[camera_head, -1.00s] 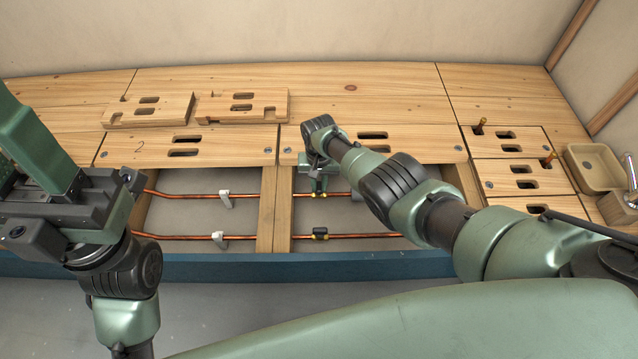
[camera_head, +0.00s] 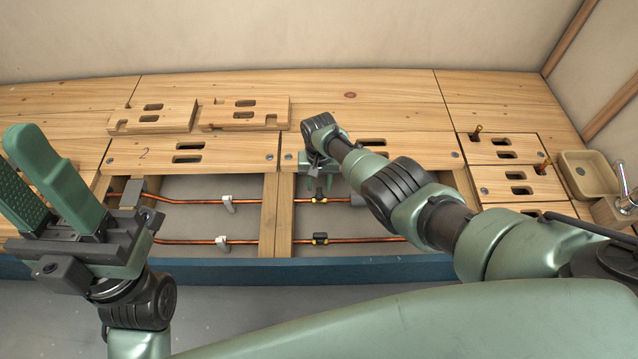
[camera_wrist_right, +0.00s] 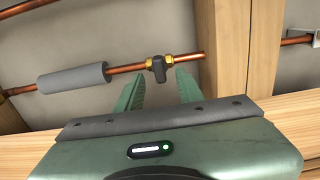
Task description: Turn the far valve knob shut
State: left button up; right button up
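The far valve has a dark knob between brass nuts on the far copper pipe. In the head view its knob (camera_head: 320,196) is partly hidden by my right gripper (camera_head: 315,174). In the right wrist view the dark knob (camera_wrist_right: 158,69) shows clearly, and its handle appears to lie across the pipe. My right gripper (camera_wrist_right: 157,80) is open there, its green fingers on either side of the knob's line. The knob sits by the fingertips, not clamped; contact cannot be told. My left gripper (camera_head: 14,152) is open and empty at the far left, away from the valve.
A second valve (camera_head: 320,239) sits on the near copper pipe, its dark handle along the pipe. A wooden post (camera_head: 277,215) stands left of the valves. Grey insulation (camera_wrist_right: 72,78) covers part of the far pipe. Loose slotted boards (camera_head: 243,113) lie on the deck behind.

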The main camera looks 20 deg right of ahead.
aim_at(319, 192)
notch_tip(319, 192, up, 3)
jog(key=shift+r+p, duration=0.1)
jog(key=shift+p, duration=0.7)
jog(key=shift+r+p, duration=0.3)
jog(key=shift+r, duration=0.1)
